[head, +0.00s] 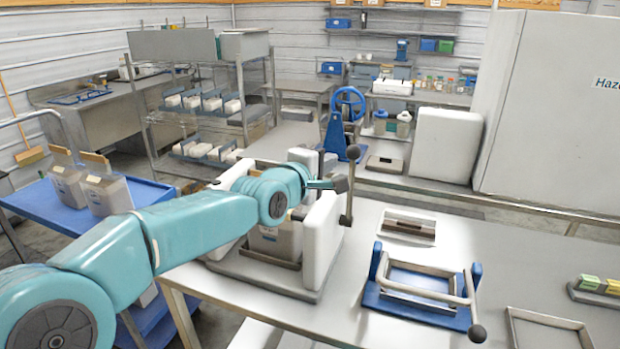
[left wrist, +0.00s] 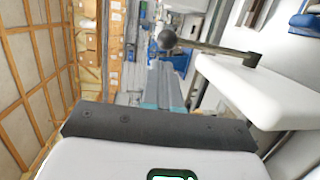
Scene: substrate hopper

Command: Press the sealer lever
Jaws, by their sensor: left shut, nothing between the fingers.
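The lever (head: 350,185) is a metal rod with a dark ball knob. It stands nearly upright on the right side of a white-walled device (head: 322,240) on the table. A grey bag (head: 276,241) sits between the device's white walls, partly hidden by my left arm. My left gripper (head: 341,184) is shut and empty, just left of the rod and below the knob; I cannot tell whether it touches. In the left wrist view the lever's ball knob (left wrist: 168,38) is ahead, its rod running right above a white block (left wrist: 258,88). My right gripper is out of view.
A blue frame (head: 415,304) with a U-shaped handle and dark knob stands to the right on the table. A blue cart (head: 150,192) with grey bags is at left.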

